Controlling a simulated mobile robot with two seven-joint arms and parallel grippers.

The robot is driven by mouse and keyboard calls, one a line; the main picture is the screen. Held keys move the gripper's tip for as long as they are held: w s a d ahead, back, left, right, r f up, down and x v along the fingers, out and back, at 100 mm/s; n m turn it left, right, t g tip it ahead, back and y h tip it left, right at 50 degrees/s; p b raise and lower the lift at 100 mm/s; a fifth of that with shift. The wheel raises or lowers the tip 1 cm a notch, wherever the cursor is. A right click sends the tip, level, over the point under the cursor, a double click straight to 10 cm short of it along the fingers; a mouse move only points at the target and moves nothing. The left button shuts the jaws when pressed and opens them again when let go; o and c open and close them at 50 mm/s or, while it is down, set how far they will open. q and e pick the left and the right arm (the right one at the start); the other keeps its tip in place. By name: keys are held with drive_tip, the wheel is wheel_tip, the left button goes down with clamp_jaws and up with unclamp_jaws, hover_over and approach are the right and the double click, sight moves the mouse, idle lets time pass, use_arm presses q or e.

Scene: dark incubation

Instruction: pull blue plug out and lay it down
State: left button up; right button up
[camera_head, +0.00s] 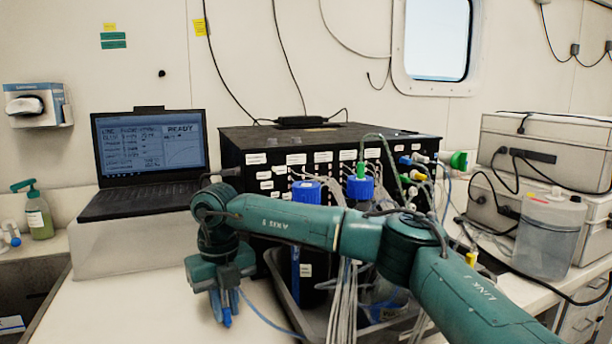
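The blue plug (227,316) hangs below my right gripper (222,300), which points down and looks shut on it. A thin blue tube (262,318) runs from beside the plug to the right, towards the bottles. The gripper is above the white counter, left of the grey tray and in front of the laptop stand. The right arm crosses the picture from the lower right and hides part of the black box (232,155) and the bottles. My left gripper is not in view.
A bottle with a blue cap (306,190) and one with a blue and green cap (360,185) stand in the grey tray (285,300). White tubes hang in front. The counter (130,310) is clear at left, beside a sink (35,285).

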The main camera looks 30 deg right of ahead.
drive_tip(key=o, duration=0.4)
drive_tip(key=shift+r, duration=0.1)
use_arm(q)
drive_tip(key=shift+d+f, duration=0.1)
use_arm(e)
wheel_tip(320, 180, up, 13)
idle(0.3)
idle(0.6)
